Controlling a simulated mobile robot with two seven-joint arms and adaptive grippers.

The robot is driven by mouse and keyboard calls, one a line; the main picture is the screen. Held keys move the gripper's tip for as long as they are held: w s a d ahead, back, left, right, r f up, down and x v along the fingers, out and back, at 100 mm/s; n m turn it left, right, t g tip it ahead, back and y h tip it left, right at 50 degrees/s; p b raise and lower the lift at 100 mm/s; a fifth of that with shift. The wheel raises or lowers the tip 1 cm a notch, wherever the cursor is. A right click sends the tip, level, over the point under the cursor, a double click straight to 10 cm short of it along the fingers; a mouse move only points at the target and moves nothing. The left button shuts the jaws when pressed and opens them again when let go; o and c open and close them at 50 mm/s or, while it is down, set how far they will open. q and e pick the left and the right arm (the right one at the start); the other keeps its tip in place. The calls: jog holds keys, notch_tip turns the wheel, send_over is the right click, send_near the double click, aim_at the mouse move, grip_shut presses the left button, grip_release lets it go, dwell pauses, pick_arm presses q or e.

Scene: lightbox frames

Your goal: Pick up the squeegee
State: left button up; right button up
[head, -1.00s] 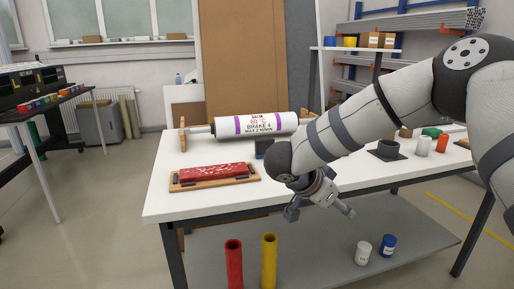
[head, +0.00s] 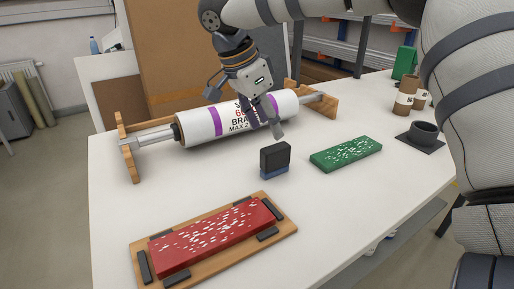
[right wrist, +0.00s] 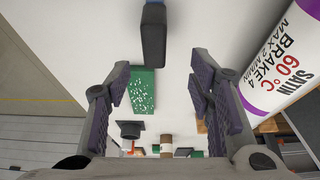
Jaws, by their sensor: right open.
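The squeegee (head: 275,158), a small black block with a blue lower edge, stands upright on the white table between the roller and the red block. In the right wrist view the squeegee (right wrist: 153,38) shows at the top middle, beyond the fingertips. My right gripper (head: 246,110) is above and behind it in the head view, in front of the white roller. Its fingers are spread with nothing between them, and it is apart from the squeegee. The right wrist view also shows the open fingers (right wrist: 161,78). My left gripper is not in view.
A white roller (head: 200,125) with purple bands rests in wooden end stands behind the squeegee. A red speckled block sits on a wooden board (head: 275,232) in front. A green speckled block (head: 346,154) lies to the right, before a black holder (head: 423,136).

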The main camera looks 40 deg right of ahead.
aim_at(280, 157)
jog(key=x, duration=1)
jog(key=shift+s+a+f, duration=0.1)
jog(key=shift+s+f, duration=0.25)
jog(key=shift+f, duration=0.05)
grip_shut()
